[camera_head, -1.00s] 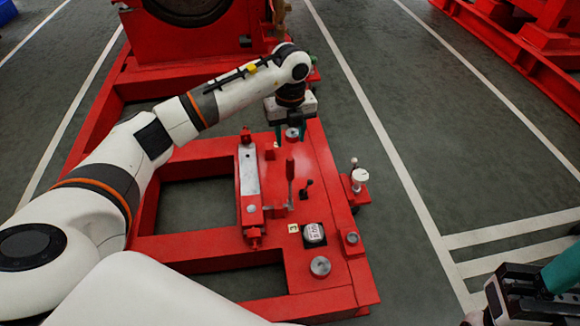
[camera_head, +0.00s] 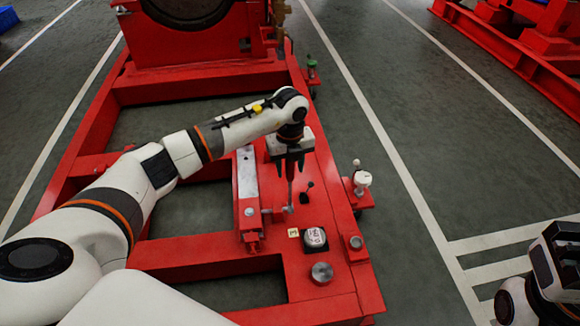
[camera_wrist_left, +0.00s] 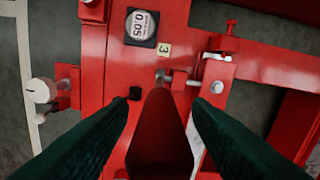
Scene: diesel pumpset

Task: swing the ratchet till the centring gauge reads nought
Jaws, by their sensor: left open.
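The ratchet's upright red handle (camera_head: 290,190) stands on the red base plate. In the left wrist view the handle (camera_wrist_left: 160,130) rises between my two dark green fingers. My left gripper (camera_head: 292,173) is open above and around the handle, with a gap on either side. The round gauge (camera_head: 314,238) lies in front of the handle on the plate. In the left wrist view the gauge (camera_wrist_left: 141,25) appears to read 0.05. My right gripper (camera_head: 555,270) is partly in view at the lower right edge; its fingers cannot be made out.
A small black lever (camera_head: 307,189) stands just right of the handle. A long grey-topped red block (camera_head: 247,185) lies to its left. A white knob (camera_head: 363,179) sits on a side bracket. A yellow tag (camera_wrist_left: 164,49) marked 3 lies beside the gauge.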

